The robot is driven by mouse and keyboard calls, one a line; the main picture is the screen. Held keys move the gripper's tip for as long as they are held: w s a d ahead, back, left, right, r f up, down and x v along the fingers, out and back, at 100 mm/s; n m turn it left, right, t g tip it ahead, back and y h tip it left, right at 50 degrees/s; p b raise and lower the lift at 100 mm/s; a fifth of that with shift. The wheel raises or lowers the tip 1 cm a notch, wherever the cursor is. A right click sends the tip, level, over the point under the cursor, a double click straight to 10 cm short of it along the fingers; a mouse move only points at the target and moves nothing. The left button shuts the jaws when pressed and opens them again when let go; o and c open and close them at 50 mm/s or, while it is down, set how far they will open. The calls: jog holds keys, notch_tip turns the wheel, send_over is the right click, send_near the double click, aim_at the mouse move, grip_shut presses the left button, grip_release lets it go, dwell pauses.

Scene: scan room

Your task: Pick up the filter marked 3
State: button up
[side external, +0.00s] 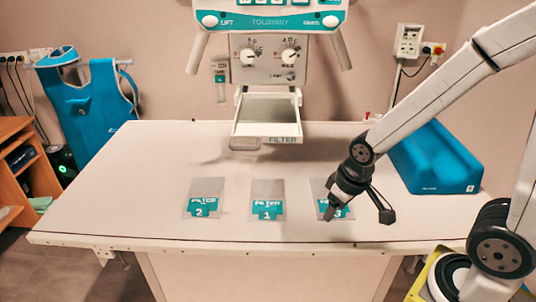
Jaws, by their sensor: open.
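Three grey filter plates with teal labels lie flat in a row on the white table (140,215). The filter marked 2 (205,190) is at the left and the filter marked 1 (267,191) is in the middle. The filter marked 3 (319,189) is at the right, its right part hidden behind my gripper. My gripper (357,220) is open and empty, pointing down over the right side of filter 3. One finger is over its label and the other is to the right, past the plate. I cannot tell whether a finger touches it.
An X-ray head (270,60) with a filter tray (240,128) hangs over the table's back. A blue wedge cushion (430,160) lies at the right behind my arm. The table's left side is clear.

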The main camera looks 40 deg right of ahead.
jog(key=shift+o, duration=0.5)
jog(key=shift+d, duration=0.1)
jog(key=d+f+m+g+y, duration=0.1)
jog(key=d+f+m+y, duration=0.1)
jog(key=m, duration=0.2)
jog(key=s+d+f+m+g+y, duration=0.1)
jog(key=d+f+m+y, duration=0.1)
jog(key=m, duration=0.2)
jog(key=s+d+f+m+g+y, duration=0.1)
jog(key=d+f+m+y, duration=0.1)
jog(key=m, duration=0.3)
jog(key=shift+s+d+f, duration=0.1)
jog(key=shift+d+f, duration=0.05)
jog(key=shift+f, duration=0.05)
jog(key=d+m+t+y, duration=0.1)
jog(key=m, duration=0.1)
jog(key=w+d+f+m+t+y, duration=0.1)
jog(key=d+m+t, duration=0.1)
jog(key=m, duration=0.1)
jog(key=w+d+f+m+t+y, duration=0.1)
jog(key=m, duration=0.2)
jog(key=shift+d+y, duration=0.3)
jog(key=shift+y, duration=0.1)
jog(key=d+m+t, duration=0.4)
jog(key=w+d+f+m+t, duration=0.1)
jog(key=d, duration=0.1)
jog(key=shift+m+t, duration=0.4)
jog(key=shift+x, duration=1.3)
